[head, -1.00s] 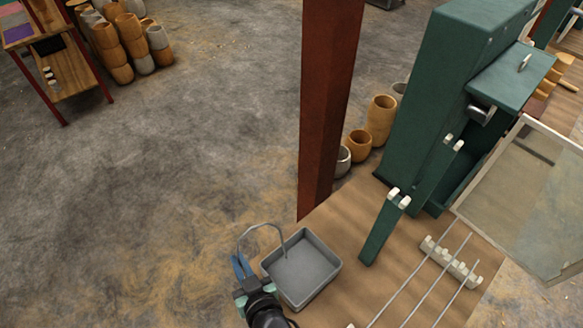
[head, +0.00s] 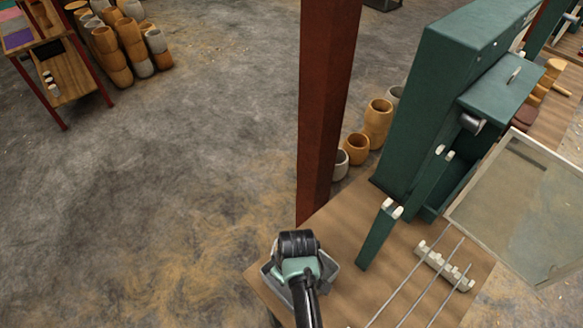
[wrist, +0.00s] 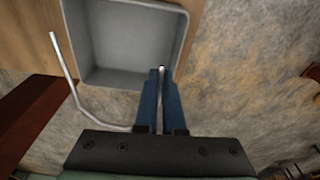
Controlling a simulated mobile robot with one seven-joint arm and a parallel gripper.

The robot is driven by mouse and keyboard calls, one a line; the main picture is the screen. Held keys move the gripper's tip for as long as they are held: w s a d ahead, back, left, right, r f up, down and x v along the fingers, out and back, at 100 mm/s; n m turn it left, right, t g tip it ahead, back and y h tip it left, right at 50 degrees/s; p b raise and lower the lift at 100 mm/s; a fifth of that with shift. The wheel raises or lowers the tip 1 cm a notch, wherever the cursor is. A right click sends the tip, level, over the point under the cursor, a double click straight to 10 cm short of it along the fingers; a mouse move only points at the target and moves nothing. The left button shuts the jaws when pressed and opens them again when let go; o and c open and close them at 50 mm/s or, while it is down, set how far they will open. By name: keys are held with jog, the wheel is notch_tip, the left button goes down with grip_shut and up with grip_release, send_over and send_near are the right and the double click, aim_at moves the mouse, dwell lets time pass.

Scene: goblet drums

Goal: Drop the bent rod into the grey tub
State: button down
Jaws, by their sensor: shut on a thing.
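The grey tub (head: 331,268) stands on the near left corner of the wooden bench, partly hidden by my gripper and arm in the head view. In the wrist view the tub (wrist: 122,80) is open and its visible inside looks empty. My gripper's blue fingers (wrist: 161,72) are shut on the bent rod (wrist: 64,66), a thin pale metal rod. The rod runs from the fingers to the left and bends up along the tub's left edge in the picture. The fingertips overlap the tub's lower right rim; height above it is unclear. In the head view the fingers and rod are hidden.
A white notched rack (head: 446,268) with several thin straight rods lies right of the tub. A green machine (head: 450,110) with a clear framed panel (head: 525,205) stands behind it. A red-brown post (head: 325,110) rises close behind the tub.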

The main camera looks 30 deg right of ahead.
jog(key=shift+n+g+h, duration=0.3)
jog(key=shift+n+g, duration=0.2)
jog(key=shift+g, duration=0.3)
jog(key=f+b, duration=0.1)
jog(key=b, duration=0.1)
jog(key=s+f+b, duration=0.1)
jog(key=f+b, duration=0.1)
jog(key=s+f+b, duration=0.1)
jog(key=f+b, duration=0.1)
jog(key=b, duration=0.1)
jog(key=shift+s+f, duration=0.1)
jog(key=shift+s, duration=0.05)
jog(key=c, duration=0.9)
grip_release()
jog(key=shift+c, duration=0.2)
notch_tip(320, 180, up, 7)
jog(key=p, duration=0.7)
